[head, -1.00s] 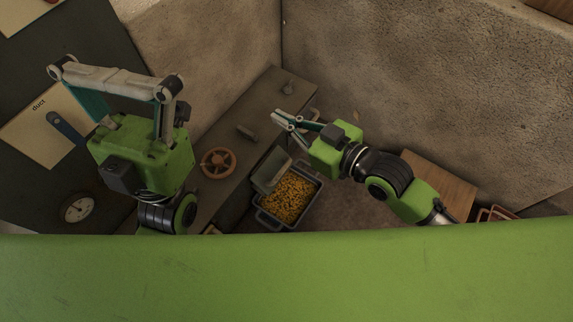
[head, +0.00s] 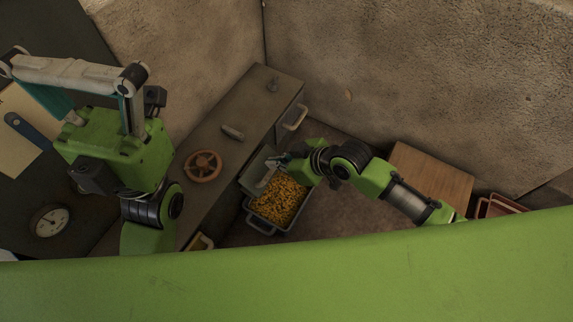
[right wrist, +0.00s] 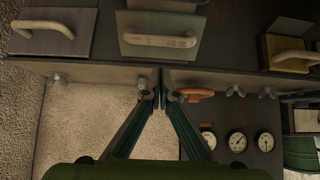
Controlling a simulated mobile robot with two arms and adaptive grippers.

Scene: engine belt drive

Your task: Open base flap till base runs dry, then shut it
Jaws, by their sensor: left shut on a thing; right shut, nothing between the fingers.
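The bar's exact nature and contact are unclear. My right gripper (head: 278,163) is shut and empty beside a grey-green flap (head: 254,176) at the bench front; its closed tips show in the right wrist view (right wrist: 160,97). That view shows the middle flap (right wrist: 160,15) with a pale handle (right wrist: 158,40), apart from the fingertips. A grey bin (head: 262,227) of yellow grains (head: 277,202) stands below the flap. Flow is too small to tell.
A grey flap (head: 291,117) and a yellowish flap (head: 201,242) flank it. A gauge (head: 50,221) and blue handle (head: 24,130) lie left. A wooden board (head: 432,175) lies right.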

